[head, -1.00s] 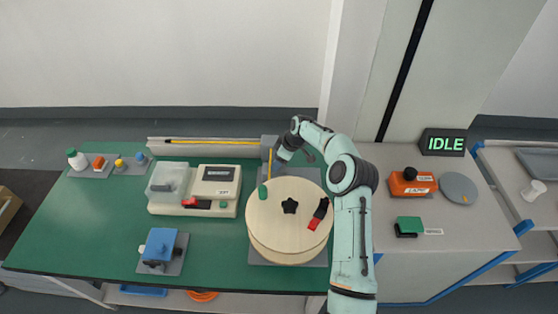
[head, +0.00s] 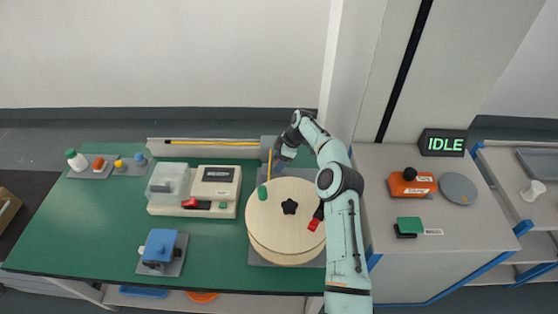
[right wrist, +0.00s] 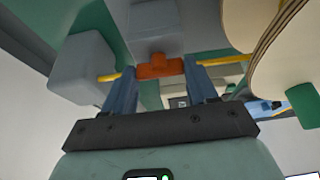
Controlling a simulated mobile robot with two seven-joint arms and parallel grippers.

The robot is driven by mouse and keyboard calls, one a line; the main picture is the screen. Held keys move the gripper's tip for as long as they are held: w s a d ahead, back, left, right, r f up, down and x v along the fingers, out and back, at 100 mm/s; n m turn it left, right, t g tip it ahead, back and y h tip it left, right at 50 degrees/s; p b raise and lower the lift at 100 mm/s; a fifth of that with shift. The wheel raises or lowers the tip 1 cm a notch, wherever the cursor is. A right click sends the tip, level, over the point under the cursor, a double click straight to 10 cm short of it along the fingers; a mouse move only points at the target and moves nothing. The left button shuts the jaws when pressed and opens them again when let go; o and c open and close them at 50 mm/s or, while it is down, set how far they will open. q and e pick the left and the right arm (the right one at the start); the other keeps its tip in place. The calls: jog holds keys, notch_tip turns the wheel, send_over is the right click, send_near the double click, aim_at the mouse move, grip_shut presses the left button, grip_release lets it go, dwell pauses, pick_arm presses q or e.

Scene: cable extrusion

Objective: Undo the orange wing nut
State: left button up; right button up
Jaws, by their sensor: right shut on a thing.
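The orange wing nut (right wrist: 158,67) shows in the right wrist view, against the end of a grey block (right wrist: 153,25). My right gripper (right wrist: 160,78) has its two blue fingers on either side of the nut and is shut on it. In the head view my right gripper (head: 279,158) is at the back of the green bench, behind the round wooden drum, and the nut is hidden there. A yellow cable (right wrist: 109,77) runs beside the nut. My left gripper is not in view.
The wooden drum (head: 268,231) with a black star knob (head: 289,207) stands close in front of my right gripper. A beige machine (head: 214,187) is to the left. A grey trough with a yellow rod (head: 205,142) lies behind. The bench's front left is mostly clear.

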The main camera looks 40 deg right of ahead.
jog(key=o, duration=1.1)
jog(key=shift+c, duration=0.2)
jog(key=v, duration=1.3)
jog(key=shift+r, duration=0.25)
